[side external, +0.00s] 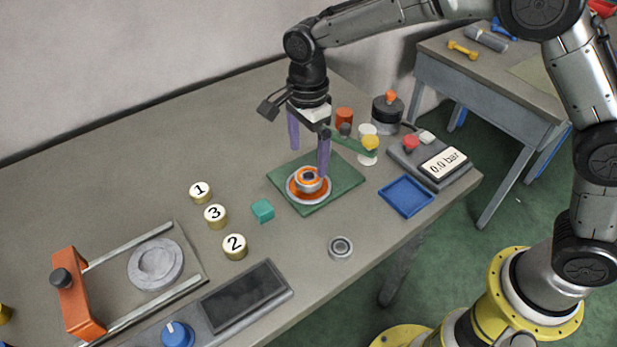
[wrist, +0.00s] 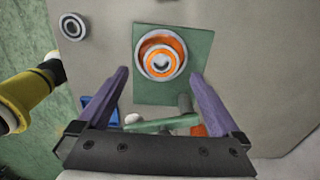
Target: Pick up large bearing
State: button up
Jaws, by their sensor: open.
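A round grey and orange ringed part, which looks like the large bearing (side external: 309,181), sits on a green square mat (side external: 343,173). In the wrist view the same part (wrist: 160,56) lies on the mat (wrist: 195,91), ahead of and between my fingertips. My gripper (side external: 308,162) is open and empty, with its purple fingers pointing down above the mat. One fingertip appears close to the part's right side in the side view; I cannot tell whether it touches. A smaller grey bearing (side external: 340,248) lies alone on the table and also shows in the wrist view (wrist: 72,27).
A blue tray (side external: 406,196) and a pressure display box (side external: 436,163) stand to the right. Several small upright items, including a yellow-topped one (side external: 370,143), crowd behind the mat. A teal cube (side external: 263,210) and numbered cylinders (side external: 215,215) are to the left.

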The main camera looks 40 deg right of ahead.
aim_at(308, 176)
jog(key=shift+w+d+f, duration=0.1)
jog(key=shift+f, duration=1.45)
jog(key=shift+w+d+f, duration=0.1)
jog(key=shift+f, duration=1.45)
jog(key=c, duration=1.4)
jog(key=shift+r, duration=0.1)
grip_shut()
jog(key=shift+r, duration=0.1)
